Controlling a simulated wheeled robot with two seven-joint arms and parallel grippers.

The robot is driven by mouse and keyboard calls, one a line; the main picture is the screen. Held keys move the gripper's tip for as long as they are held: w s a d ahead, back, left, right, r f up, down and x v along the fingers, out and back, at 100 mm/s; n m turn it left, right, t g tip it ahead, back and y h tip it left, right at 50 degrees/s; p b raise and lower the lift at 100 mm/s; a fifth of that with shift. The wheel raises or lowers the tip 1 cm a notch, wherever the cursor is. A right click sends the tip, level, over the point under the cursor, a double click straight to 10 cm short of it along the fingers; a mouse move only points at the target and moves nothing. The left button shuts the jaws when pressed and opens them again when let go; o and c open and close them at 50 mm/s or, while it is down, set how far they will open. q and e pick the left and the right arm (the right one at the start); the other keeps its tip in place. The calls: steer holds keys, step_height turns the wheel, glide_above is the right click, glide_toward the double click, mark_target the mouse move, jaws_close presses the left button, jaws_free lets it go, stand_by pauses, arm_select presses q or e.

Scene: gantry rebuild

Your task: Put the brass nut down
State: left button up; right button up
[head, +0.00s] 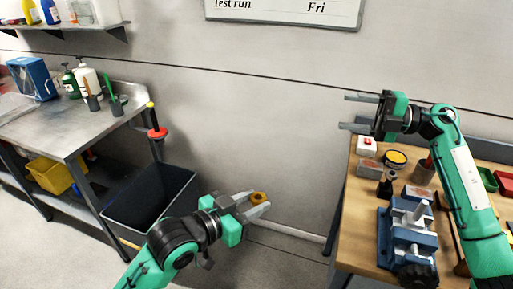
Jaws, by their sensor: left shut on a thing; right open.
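The brass nut (259,198) is a small golden ring between the fingertips of my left gripper (257,204). That gripper is shut on it and holds it in the air, in front of the wall and right of the dark bin. Part of the nut is hidden by the fingers. My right gripper (360,112) is open and empty, its two fingers pointing left, above the back left of the wooden workbench (362,248).
The workbench holds a blue vise (408,240), a yellow-topped tin (396,158), a white box with a red button (367,145) and other small items. A dark open bin (150,205) stands beside the steel table (65,130). Floor between them is free.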

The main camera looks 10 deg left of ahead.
steer(key=s+a+n+g+h, duration=0.2)
steer(key=s+a+n+h, duration=0.1)
steer(key=a, duration=0.4)
steer(key=s+a+n+g+h, duration=0.3)
steer(key=s+a+n, duration=0.1)
steer(key=a, duration=0.3)
steer(key=n+t+h, duration=0.2)
steer(key=n+h, duration=0.3)
steer(key=h, duration=0.3)
glide_above(257, 193)
steer(key=f, duration=0.1)
steer(key=f+h, duration=0.1)
steer(key=f, duration=0.3)
steer(key=f+t+h, duration=0.1)
steer(key=f, duration=0.3)
steer(key=s+f+n+h, duration=0.1)
steer(key=f+h, duration=0.1)
steer(key=f, duration=0.2)
steer(key=shift+f+t, duration=0.4)
